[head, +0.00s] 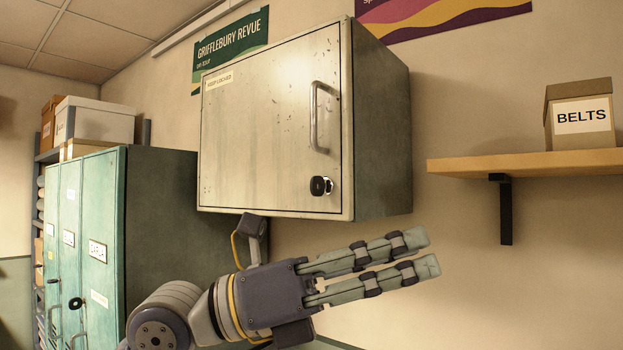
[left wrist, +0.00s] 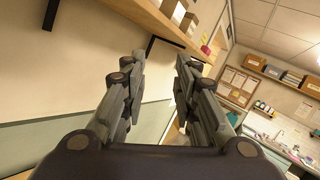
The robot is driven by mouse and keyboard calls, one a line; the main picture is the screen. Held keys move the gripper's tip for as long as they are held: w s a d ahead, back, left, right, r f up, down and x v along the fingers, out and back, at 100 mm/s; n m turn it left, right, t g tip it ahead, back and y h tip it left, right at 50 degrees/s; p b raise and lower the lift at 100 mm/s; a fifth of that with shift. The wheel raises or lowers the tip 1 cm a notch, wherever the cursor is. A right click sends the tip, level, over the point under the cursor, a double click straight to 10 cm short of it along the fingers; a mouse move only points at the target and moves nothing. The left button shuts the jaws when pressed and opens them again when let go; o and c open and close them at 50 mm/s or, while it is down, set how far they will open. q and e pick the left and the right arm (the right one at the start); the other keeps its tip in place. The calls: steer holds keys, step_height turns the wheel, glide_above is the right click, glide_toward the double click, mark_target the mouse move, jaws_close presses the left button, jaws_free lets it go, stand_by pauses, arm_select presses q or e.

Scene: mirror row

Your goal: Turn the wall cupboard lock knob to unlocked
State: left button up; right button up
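The wall cupboard (head: 265,120) is a pale, scuffed metal box on the wall with its door shut. Its black lock knob (head: 320,186) sits at the lower right of the door, below the vertical bar handle (head: 316,118). My left gripper (head: 428,252) is below and to the right of the cupboard, pointing right, apart from the knob. Its two fingers are parted with a gap between them and nothing in it. In the left wrist view the fingers (left wrist: 160,62) also stand apart and empty. The knob is not in that view. My right gripper is not in view.
Teal lockers (head: 95,235) stand at the left below the cupboard, with boxes (head: 97,120) on a rack behind them. A wooden shelf (head: 520,163) on a black bracket carries a BELTS box (head: 581,115) at the right. The wall between cupboard and shelf is clear.

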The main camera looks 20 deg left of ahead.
arm_select(q)
steer(key=w+a+r+n+t+y, duration=0.2)
steer(key=w+a+r+t+y, duration=0.25)
steer(key=a+t+y, duration=0.3)
steer(key=n+t+y, duration=0.3)
steer(key=n+y, duration=0.1)
steer(key=y, duration=0.2)
glide_toward(311, 179)
steer(key=p+x, duration=0.4)
steer(key=x, duration=0.5)
steer(key=shift+r, duration=0.15)
steer(key=shift+w+d, duration=0.25)
steer(key=shift+w, duration=0.15)
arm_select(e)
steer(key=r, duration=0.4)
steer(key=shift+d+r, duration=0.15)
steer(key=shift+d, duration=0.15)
arm_select(q)
jaws_close()
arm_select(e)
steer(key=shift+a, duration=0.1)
